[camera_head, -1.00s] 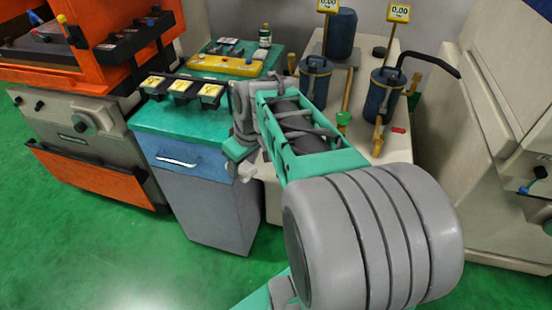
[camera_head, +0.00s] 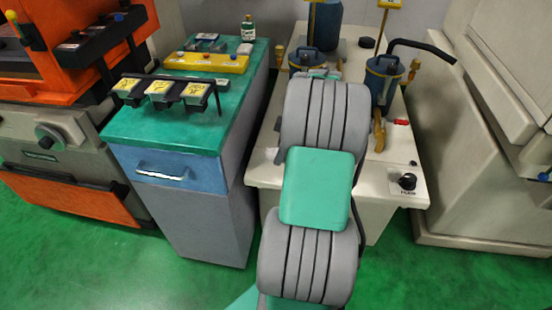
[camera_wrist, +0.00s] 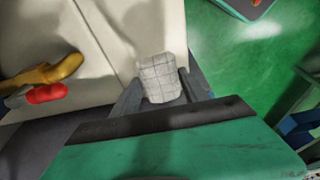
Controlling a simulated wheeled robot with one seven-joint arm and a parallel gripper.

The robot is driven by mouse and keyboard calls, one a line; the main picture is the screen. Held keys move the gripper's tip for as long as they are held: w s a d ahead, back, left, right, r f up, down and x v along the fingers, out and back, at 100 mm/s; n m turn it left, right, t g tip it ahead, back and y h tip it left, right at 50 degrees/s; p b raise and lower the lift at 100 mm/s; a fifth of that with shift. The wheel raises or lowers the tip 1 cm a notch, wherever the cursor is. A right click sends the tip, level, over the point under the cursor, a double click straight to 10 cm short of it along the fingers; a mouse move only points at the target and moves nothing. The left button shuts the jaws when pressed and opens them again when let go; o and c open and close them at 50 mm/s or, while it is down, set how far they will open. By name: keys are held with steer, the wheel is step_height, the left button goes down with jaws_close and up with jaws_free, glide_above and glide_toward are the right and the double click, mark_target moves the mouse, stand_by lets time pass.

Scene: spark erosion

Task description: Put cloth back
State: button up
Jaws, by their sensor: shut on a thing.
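The cloth (camera_wrist: 160,78) is a small white piece with a grey grid pattern. In the wrist view it sits between the two dark fingers of my gripper (camera_wrist: 160,84), which is shut on it. Below it in that view is the cream top of the tank unit (camera_wrist: 105,40), with green floor to the right. I cannot tell whether the cloth touches the cream surface.
The green-topped cabinet (camera_head: 165,120) stands left of the cream unit, bearing a yellow panel (camera_head: 207,62), a bottle (camera_head: 248,28) and a rack with yellow labels (camera_head: 160,88). Blue canisters (camera_head: 383,82) and a brass tap (camera_head: 379,132) stand on the cream unit. A black knob (camera_head: 407,181) is at its front.

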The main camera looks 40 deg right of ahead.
steer(key=shift+w+d+f, duration=0.2)
steer(key=shift+w+f, duration=0.75)
steer(key=shift+f, duration=0.1)
steer(key=shift+d+x, duration=0.15)
steer(key=shift+x, duration=0.75)
steer(key=shift+d+x, duration=0.15)
steer(key=shift+x, duration=0.7)
steer(key=shift+s+f, duration=0.15)
steer(key=shift+s, duration=0.05)
steer(key=shift+f, duration=0.15)
steer(key=o, duration=1.2)
